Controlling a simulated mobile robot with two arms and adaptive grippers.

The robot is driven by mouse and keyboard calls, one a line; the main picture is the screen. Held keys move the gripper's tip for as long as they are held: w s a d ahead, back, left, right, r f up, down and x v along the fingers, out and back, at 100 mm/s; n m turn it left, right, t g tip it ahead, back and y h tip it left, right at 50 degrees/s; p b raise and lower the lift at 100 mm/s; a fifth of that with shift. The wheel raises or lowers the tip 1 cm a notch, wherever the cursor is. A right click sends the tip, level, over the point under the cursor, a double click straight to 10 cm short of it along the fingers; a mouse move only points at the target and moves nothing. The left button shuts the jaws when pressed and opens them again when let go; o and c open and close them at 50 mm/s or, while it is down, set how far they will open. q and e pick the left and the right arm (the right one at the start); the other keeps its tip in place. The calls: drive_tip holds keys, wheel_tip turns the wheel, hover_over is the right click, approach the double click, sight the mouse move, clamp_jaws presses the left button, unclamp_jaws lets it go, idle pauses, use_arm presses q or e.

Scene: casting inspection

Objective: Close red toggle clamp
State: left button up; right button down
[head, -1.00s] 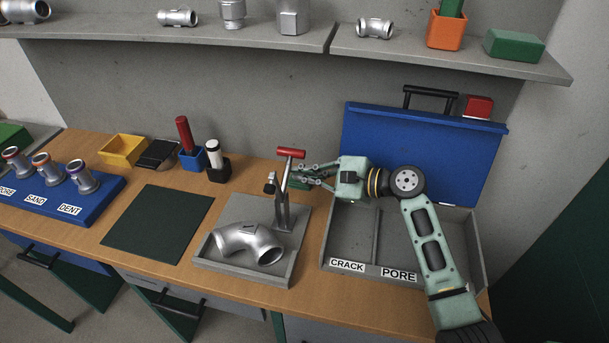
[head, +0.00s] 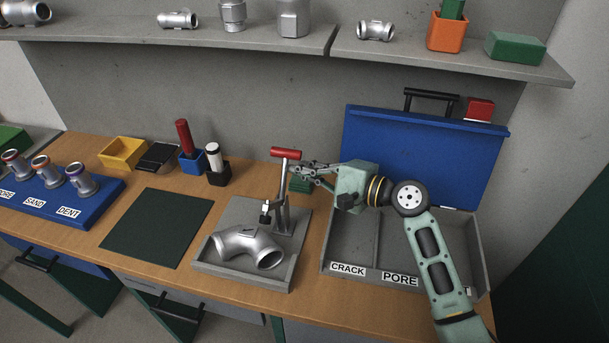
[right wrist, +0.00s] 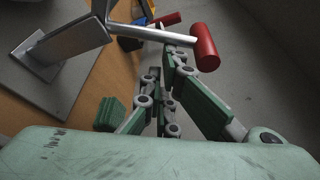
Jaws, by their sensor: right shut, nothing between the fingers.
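The toggle clamp stands upright on the grey fixture tray (head: 205,262). Its red handle (head: 286,153) is raised at the top of a metal lever, and it shows large in the right wrist view (right wrist: 205,47). A silver elbow casting (head: 247,247) lies in the tray in front of the clamp post. My right gripper (head: 293,170) is shut and empty, just right of the lever and slightly below the handle. In the right wrist view its fingertips (right wrist: 178,52) are close beside the lever; whether they touch it I cannot tell. My left gripper is not in view.
An open blue-lidded case (head: 420,150) with CRACK and PORE compartments lies under my right arm. A small green block (head: 300,184) sits behind the gripper. Red and white bottles stand behind left. A dark mat (head: 157,226) lies clear at left.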

sight(285, 167)
drive_tip(key=s+r+n, duration=0.1)
drive_tip(key=s+n, duration=0.1)
drive_tip(key=s+a+r+n+t+y+b, duration=0.1)
drive_tip(key=r+n, duration=0.1)
drive_tip(key=shift+s+a, duration=0.15)
drive_tip(key=shift+s, duration=0.3)
idle(0.3)
idle(0.5)
